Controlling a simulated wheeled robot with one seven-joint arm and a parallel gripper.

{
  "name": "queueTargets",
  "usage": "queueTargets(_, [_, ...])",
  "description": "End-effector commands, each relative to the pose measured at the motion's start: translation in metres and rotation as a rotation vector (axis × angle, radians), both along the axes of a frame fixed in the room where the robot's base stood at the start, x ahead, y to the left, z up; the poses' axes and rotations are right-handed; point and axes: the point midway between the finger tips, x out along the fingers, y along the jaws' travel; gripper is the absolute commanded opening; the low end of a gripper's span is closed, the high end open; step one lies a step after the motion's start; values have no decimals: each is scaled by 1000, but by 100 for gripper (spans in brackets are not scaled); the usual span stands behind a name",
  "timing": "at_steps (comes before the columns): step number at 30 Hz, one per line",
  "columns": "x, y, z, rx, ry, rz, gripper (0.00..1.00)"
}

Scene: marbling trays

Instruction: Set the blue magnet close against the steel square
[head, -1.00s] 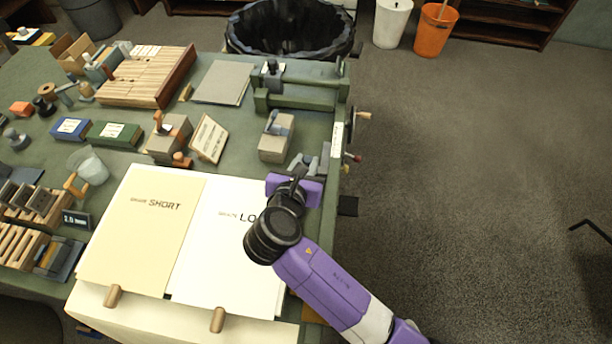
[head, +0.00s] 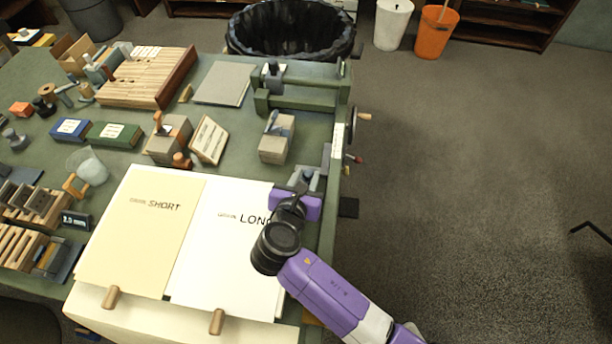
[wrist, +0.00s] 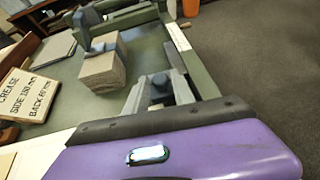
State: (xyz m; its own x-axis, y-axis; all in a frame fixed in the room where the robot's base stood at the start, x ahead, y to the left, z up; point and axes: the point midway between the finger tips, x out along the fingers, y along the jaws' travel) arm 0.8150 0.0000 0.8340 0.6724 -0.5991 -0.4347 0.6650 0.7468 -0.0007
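My gripper (wrist: 158,84) is low over the right edge of the bench, its grey fingers pointing away from me; it also shows in the head view (head: 307,174). A small blue-grey knobbed piece (wrist: 160,82), perhaps the blue magnet, sits between the fingertips. I cannot tell whether the fingers press on it or stand just clear. A flat grey metal piece (head: 326,154), probably the steel square, lies just beyond the fingers near the bench edge. The gap between it and the knobbed piece is hidden by the fingers.
A grey-brown block (head: 275,148) with a blue-grey tool on it stands beyond my gripper to the left. A green press frame (head: 300,98) is farther back. Paper sheets (head: 230,255) lie left of my arm.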

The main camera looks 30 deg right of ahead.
Motion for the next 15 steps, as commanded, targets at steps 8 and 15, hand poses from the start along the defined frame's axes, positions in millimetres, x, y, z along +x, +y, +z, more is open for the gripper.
queueTargets(8, [0, 0, 0, 0, 0, 0, 44])
queueTargets(15, [-5, 5, 7, 1, -1, 0, 44])
